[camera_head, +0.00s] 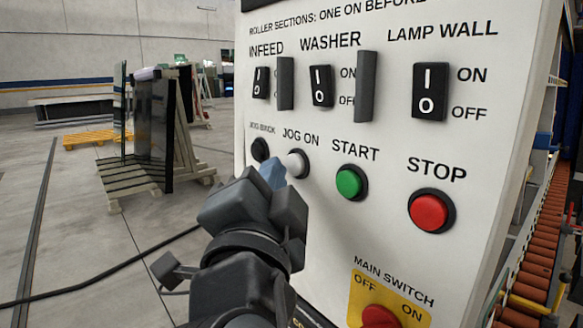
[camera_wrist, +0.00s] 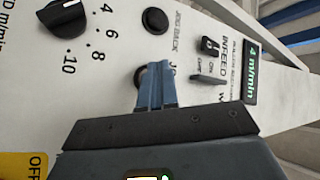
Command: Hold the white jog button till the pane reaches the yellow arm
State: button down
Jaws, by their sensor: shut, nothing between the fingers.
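The white jog button (camera_head: 298,163), labelled JOG ON, sits in a dark ring on the white control panel (camera_head: 330,230). My gripper (camera_head: 273,172) is shut and empty, with its blue-grey fingertips right at the button's left side in the head view. In the wrist view the shut fingertips (camera_wrist: 156,68) cover the button, and only part of its dark ring (camera_wrist: 138,76) shows. I cannot tell whether the tips touch or press it.
A black JOG BACK button (camera_head: 260,149) is close left of the white one. The green START button (camera_head: 350,182) and red STOP button (camera_head: 430,211) are to the right. Switches with guards are above, the main switch (camera_head: 379,316) below. Orange rollers (camera_head: 535,262) run at far right.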

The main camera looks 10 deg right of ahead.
jog(key=shift+w+d, duration=0.4)
jog(key=shift+d, duration=0.2)
dwell(1.7)
jog(key=shift+a+b, duration=0.1)
jog(key=shift+b, duration=0.25)
dwell(4.4)
jog(key=shift+s+a+b, duration=0.45)
jog(key=shift+s+a, duration=0.1)
jog(key=shift+a, duration=0.15)
